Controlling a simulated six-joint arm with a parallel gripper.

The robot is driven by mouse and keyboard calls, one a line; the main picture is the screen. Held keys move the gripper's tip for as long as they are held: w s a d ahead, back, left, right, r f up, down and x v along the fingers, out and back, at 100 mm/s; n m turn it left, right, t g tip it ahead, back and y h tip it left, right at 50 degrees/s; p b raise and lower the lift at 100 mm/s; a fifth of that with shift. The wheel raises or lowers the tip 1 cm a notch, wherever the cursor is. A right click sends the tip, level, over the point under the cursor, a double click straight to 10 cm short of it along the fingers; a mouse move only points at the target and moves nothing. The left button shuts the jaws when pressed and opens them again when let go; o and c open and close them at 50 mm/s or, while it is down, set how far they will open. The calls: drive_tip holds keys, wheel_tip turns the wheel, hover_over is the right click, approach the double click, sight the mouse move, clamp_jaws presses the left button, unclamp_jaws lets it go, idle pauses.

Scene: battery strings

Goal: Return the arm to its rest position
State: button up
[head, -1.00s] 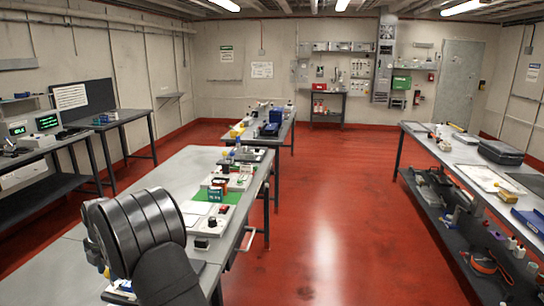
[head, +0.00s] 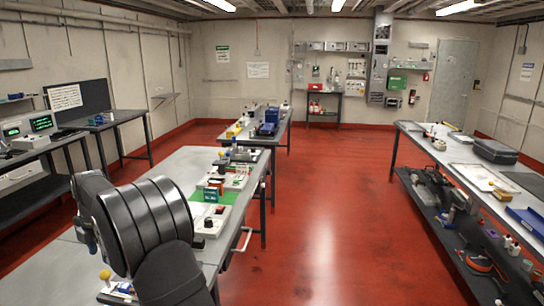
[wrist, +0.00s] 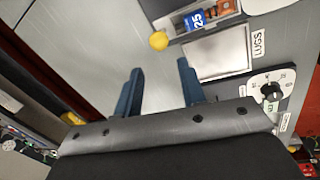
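My gripper (wrist: 159,88) shows in the wrist view with its two blue fingers spread apart. Nothing is between them but the grey bench top (wrist: 95,40) beyond. My dark, ribbed arm fills the lower left of the head view, over the near bench (head: 150,172).
In the wrist view, a yellow knob (wrist: 158,41), a pale plate (wrist: 216,55) beside a LUGS label and a rotary dial (wrist: 269,90) lie near the fingers. The head view shows several items around a green mat (head: 226,198). Red floor (head: 325,200) is open to the right.

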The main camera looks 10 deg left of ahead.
approach(103, 273)
drive_tip(key=f, duration=0.3)
drive_tip(key=a+f, duration=0.1)
drive_tip(key=f, duration=0.5)
drive_tip(key=shift+w+a, duration=0.2)
drive_tip(key=shift+a, duration=0.15)
drive_tip(key=w, duration=0.7)
drive_tip(key=shift+w+f, duration=0.25)
drive_tip(key=shift+w, duration=0.05)
wheel_tip(103, 273, up, 17)
drive_tip(key=d, duration=0.3)
drive_tip(key=shift+n+t+y, duration=0.5)
drive_tip(key=shift+s+d+f, duration=0.3)
drive_tip(key=shift+d+f, duration=0.05)
drive_tip(key=shift+d, duration=0.45)
drive_tip(key=shift+s+d+f, duration=0.25)
drive_tip(key=shift+d+f, duration=0.15)
drive_tip(key=shift+d, duration=0.35)
drive_tip(key=shift+s+d+f, duration=0.3)
drive_tip(key=shift+d+f, duration=0.05)
drive_tip(key=shift+d, duration=0.45)
drive_tip(key=shift+o, duration=0.4)
